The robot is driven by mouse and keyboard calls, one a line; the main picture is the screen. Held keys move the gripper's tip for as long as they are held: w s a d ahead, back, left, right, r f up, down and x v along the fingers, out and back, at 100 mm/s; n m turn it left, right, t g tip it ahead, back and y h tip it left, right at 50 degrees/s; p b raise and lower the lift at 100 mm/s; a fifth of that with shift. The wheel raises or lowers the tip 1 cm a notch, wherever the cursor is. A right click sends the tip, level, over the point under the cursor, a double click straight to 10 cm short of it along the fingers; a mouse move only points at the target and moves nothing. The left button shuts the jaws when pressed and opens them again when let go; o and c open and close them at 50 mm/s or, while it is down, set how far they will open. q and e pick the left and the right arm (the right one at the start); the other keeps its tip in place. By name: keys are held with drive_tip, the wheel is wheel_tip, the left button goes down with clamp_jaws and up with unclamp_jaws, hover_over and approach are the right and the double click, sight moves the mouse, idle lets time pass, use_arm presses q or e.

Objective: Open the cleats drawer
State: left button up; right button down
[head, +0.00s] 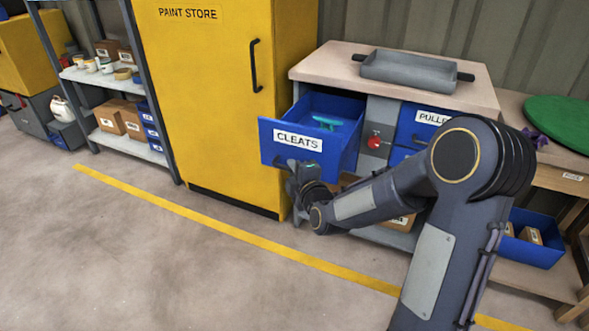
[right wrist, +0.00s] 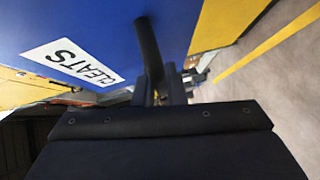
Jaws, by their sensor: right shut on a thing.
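The blue cleats drawer (head: 267,142), with a white CLEATS label, is pulled well out of the bench in the head view. A teal cleat (head: 327,122) lies inside it. My right gripper (head: 297,172) is at the lower part of the drawer front, below the label. In the right wrist view, the right gripper (right wrist: 160,92) is shut on the dark bar handle (right wrist: 148,45) of the drawer front (right wrist: 100,25). The fingertips are partly hidden in the head view. My left gripper is not in view.
A yellow paint store cabinet (head: 225,90) stands close to the left of the drawer. A grey tray (head: 410,70) sits on the bench top. A blue pulleys drawer (head: 412,118) and a red knob (head: 374,142) are to the right. The floor in front is clear.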

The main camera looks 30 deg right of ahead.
drive_tip(key=c, duration=1.8)
unclamp_jaws()
drive_tip(key=shift+o, duration=0.2)
drive_tip(key=s+r+p, duration=0.1)
drive_tip(key=s, duration=0.6)
drive_tip(key=shift+s+a, duration=0.2)
drive_tip(key=shift+s, duration=0.2)
drive_tip(key=s+a+m+g+y, duration=0.4)
drive_tip(key=s+m, duration=0.4)
drive_tip(key=s, duration=0.4)
drive_tip(key=s+a+m+g+y, duration=0.1)
drive_tip(key=s+a+m+g, duration=0.2)
drive_tip(key=s+m+g, duration=0.55)
drive_tip(key=s+r+t+p, duration=0.1)
drive_tip(key=s+r+p, duration=0.1)
drive_tip(key=r+p, duration=1.5)
drive_tip(key=s+r+t+p, duration=0.1)
drive_tip(key=s+r+p, duration=0.2)
drive_tip(key=r+p, duration=1.4)
drive_tip(key=shift+a+r+m, duration=0.15)
drive_tip(key=shift+r+m, duration=0.1)
drive_tip(key=shift+m, duration=0.1)
